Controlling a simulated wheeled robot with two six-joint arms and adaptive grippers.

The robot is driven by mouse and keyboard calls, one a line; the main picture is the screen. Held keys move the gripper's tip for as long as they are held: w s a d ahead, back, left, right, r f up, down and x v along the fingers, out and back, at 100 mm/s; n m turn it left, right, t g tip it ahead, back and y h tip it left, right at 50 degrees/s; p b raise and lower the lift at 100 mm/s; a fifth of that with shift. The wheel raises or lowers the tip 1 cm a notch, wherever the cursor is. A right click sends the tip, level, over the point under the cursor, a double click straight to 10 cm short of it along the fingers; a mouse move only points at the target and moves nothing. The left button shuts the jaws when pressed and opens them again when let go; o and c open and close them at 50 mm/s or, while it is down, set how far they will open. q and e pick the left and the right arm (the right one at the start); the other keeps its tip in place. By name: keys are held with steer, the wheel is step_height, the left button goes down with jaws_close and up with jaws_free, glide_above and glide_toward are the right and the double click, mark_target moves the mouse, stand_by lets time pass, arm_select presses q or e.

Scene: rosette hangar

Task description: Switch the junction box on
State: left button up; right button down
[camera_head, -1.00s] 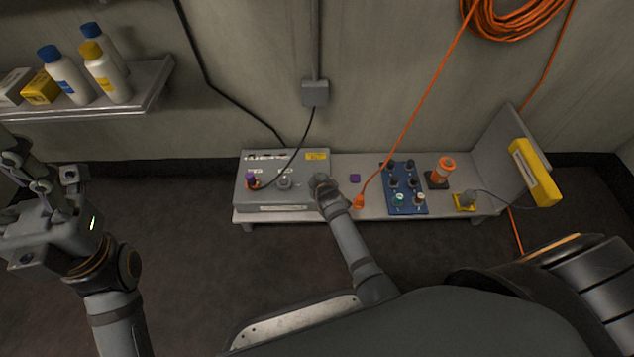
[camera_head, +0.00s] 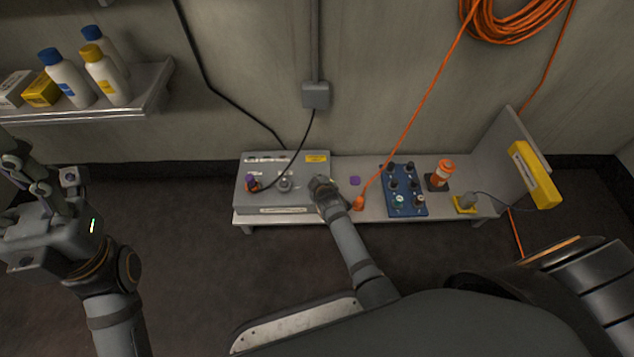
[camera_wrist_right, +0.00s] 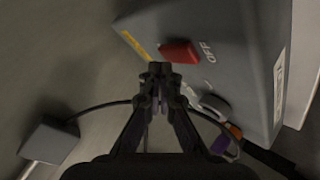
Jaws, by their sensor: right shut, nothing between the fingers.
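The junction box (camera_head: 250,198) is a grey box on the left part of the low bench. It also shows in the right wrist view (camera_wrist_right: 232,62), with a red switch handle (camera_wrist_right: 180,52) beside the word OFF. My right gripper (camera_wrist_right: 160,72) is shut and empty, its fingertips close to the red handle; I cannot tell whether they touch it. In the head view my right wrist hides the right end of the box and the handle. My left gripper (camera_head: 42,192) is far to the left, away from the box; its fingers are unclear.
A plug with purple and orange parts (camera_head: 251,183) and a grey knob (camera_head: 285,184) are on the box. A black cable runs to a wall box (camera_head: 315,95).

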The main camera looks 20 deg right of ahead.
stand_by(0.4)
steer(key=shift+f, duration=0.6)
steer(key=shift+r, duration=0.1)
stand_by(0.5)
steer(key=shift+s+r+p, duration=0.1)
steer(key=shift+r+p, duration=0.35)
steer(key=shift+p, duration=0.1)
steer(key=r+p, duration=0.1)
steer(key=p, duration=0.1)
steer(key=r+p, duration=0.3)
steer(key=r, duration=0.1)
steer(key=shift+s+a+r+p, duration=0.1)
steer(key=shift+s+p, duration=0.2)
steer(key=shift+p, duration=0.1)
